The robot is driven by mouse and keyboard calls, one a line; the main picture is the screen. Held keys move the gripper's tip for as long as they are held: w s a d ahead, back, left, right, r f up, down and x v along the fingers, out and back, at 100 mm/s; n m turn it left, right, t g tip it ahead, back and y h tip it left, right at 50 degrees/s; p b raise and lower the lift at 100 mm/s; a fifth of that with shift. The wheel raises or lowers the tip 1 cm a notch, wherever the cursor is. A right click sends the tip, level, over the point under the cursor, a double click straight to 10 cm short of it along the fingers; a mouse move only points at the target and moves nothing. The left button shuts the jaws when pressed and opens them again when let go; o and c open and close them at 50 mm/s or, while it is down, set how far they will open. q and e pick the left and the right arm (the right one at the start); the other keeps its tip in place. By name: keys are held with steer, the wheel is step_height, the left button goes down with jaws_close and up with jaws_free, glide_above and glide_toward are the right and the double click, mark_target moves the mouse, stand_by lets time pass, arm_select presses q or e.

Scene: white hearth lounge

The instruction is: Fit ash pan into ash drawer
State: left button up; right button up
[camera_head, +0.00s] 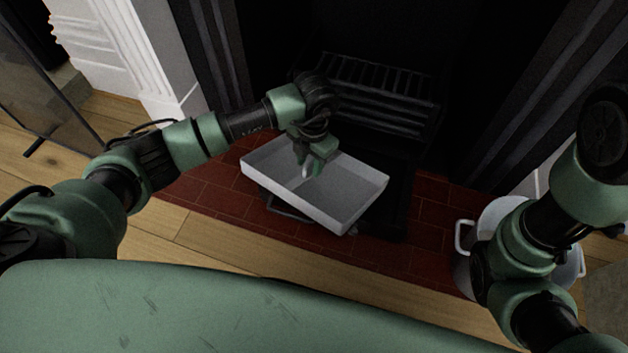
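The ash pan (342,215) is a shallow, light grey rectangular tray, empty inside. It sits skewed and looks tilted, above the dark ash drawer (395,215) at the foot of the grate. The pan hides much of the drawer; a dark handle (287,211) shows below the pan's left side. My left gripper (312,168) points down at the pan's far side, with its fingertips over the pan's inside. Whether its fingers are closed on the far wall cannot be told. My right arm is at the right; its gripper is not in view.
A dark barred grate (375,90) stands behind the pan in the fireplace. Red hearth tiles (215,180) surround the drawer. A pale metal bucket (490,222) with handles stands at the right, partly behind my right arm. A dark-framed screen (60,75) stands at the far left.

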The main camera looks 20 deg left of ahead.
arm_select(q)
steer(key=shift+r, duration=0.1)
jaws_close()
stand_by(1.2)
